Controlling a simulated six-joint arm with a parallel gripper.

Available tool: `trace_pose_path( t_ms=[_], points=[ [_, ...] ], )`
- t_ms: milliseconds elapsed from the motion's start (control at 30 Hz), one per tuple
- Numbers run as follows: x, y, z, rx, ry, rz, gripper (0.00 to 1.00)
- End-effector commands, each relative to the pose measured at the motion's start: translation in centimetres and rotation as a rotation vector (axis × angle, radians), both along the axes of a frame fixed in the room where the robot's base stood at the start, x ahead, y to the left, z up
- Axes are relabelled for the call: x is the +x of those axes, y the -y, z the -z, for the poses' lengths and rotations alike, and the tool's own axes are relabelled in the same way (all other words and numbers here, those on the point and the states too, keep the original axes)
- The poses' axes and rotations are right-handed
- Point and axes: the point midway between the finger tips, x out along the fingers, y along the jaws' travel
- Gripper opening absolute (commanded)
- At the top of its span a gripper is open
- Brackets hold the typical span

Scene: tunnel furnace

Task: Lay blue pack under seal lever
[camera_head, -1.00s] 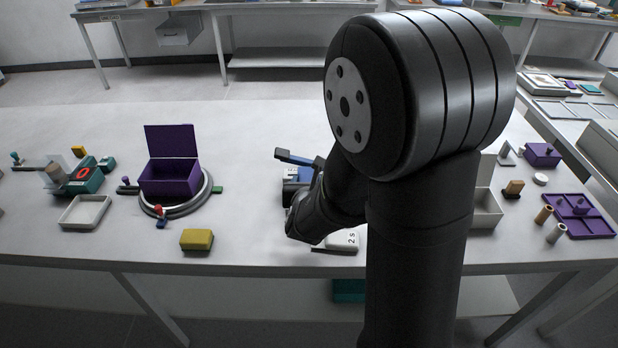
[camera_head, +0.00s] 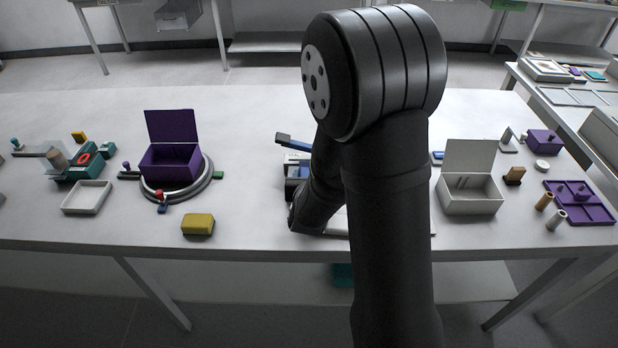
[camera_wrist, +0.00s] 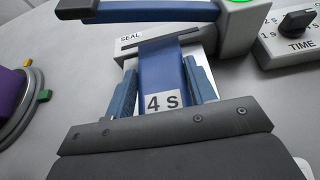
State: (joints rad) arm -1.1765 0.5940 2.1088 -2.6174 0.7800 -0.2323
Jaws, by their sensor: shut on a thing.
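In the wrist view, my gripper (camera_wrist: 162,80) is shut on the blue pack (camera_wrist: 162,72), a flat strip with a white "4 S" label facing the camera. The pack points away from me, and its far end meets the pale sealer (camera_wrist: 210,38) beside the word SEAL. The blue seal lever (camera_wrist: 140,11) is raised beyond that end; how far the pack reaches beneath it is unclear. In the head view, the lever (camera_head: 293,143) shows left of my arm, which hides most of the sealer and my fingers.
A TIME dial box (camera_wrist: 295,30) stands right of the sealer in the wrist view. Left of it in the head view are an open purple box (camera_head: 172,160) on a round turntable and a yellow block (camera_head: 198,224). An open white box (camera_head: 470,203) stands to the right.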

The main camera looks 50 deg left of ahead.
Motion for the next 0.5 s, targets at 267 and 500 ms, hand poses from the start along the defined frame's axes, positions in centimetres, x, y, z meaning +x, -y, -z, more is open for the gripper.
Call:
trace_pose_path(
  t_ms=[267, 500],
  points=[
    [1.3, -1.2, -0.1, 0.001, 0.000, 0.001, 0.27],
    [2.0, -2.0, 0.0, 0.001, 0.001, 0.000, 0.27]
  ],
)
